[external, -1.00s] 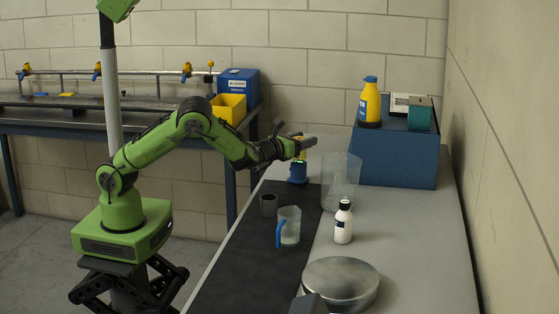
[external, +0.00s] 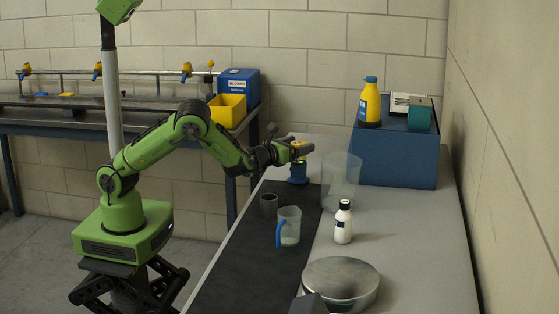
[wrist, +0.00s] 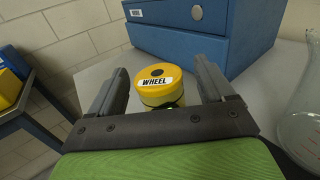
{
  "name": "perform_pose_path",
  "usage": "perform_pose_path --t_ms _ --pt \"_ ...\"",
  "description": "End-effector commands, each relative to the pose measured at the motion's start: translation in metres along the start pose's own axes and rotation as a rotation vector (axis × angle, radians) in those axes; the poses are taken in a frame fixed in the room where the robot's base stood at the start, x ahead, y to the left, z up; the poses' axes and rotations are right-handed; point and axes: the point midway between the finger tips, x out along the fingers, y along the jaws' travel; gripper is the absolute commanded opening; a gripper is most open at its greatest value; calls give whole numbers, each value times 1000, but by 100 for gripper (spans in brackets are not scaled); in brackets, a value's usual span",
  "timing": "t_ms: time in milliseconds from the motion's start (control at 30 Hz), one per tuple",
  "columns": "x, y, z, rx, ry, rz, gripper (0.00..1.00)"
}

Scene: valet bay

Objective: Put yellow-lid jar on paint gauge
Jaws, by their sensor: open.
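The jar with the yellow lid (wrist: 157,84), labelled WHEEL, stands between my fingers in the wrist view. In the external view its yellow part (external: 299,158) shows at my gripper, above a blue base (external: 298,177) on the bench. I cannot tell whether this blue base is part of the jar or a separate thing under it. My gripper (wrist: 165,90) is open, with a finger on each side of the lid and a visible gap on each side. It also shows in the external view (external: 302,150). I cannot identify the paint gauge for certain.
A clear beaker (external: 341,181) stands close to the right of the jar. A grey cup (external: 268,205), a blue-handled jug (external: 290,226), a white bottle (external: 343,222) and a round metal dish (external: 341,284) stand nearer. A blue cabinet (external: 395,157) is behind.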

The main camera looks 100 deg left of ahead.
Motion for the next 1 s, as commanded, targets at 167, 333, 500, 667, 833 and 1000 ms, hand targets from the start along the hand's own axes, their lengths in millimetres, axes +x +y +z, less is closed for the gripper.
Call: perform_pose_path --t_ms 167,333,500,667,833,1000 --pt "-52 -2 -2 4 3 -6 82" --pt "-85 -1 -1 2 1 -4 82" --pt "-96 0 0 0 -1 0 82" --pt "-95 0 0 -1 -2 0 82" --pt "-98 23 1 -242 76 87 82" --pt "-135 64 -13 -976 339 369 82"
